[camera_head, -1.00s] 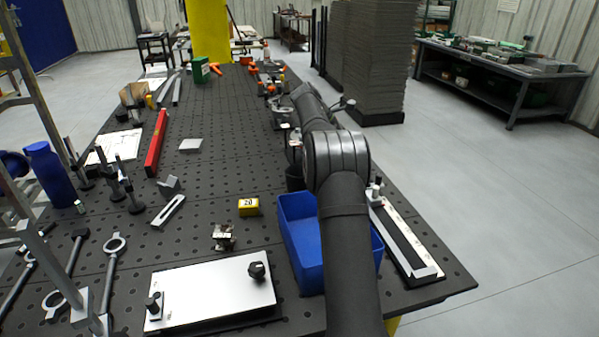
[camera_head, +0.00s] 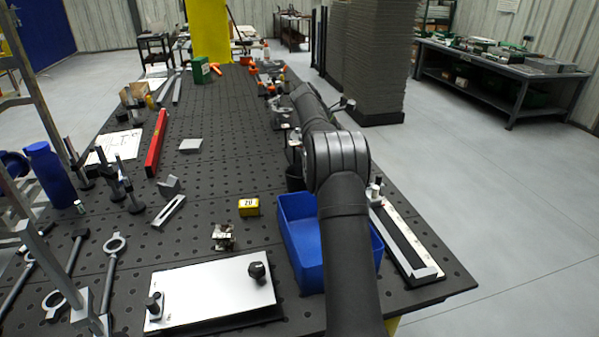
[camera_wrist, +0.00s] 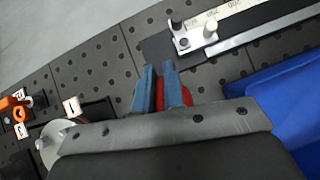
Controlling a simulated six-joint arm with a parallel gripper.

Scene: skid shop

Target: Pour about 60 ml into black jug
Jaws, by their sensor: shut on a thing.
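In the wrist view my gripper (camera_wrist: 160,82) has blue fingertips close together. It is shut on a red thing (camera_wrist: 187,97), of which only a small part shows between and beside the fingers. What that thing is, and whether it holds liquid, I cannot tell. In the head view my arm hides the gripper and whatever it holds.
A blue bin (camera_head: 303,245) stands beside my arm; it also shows in the wrist view (camera_wrist: 290,100). A white-topped plate (camera_head: 210,290), a yellow block (camera_head: 248,207), a red bar (camera_head: 156,143) and a blue bottle (camera_head: 50,175) occupy the perforated table (camera_head: 225,150). Its middle has bare room.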

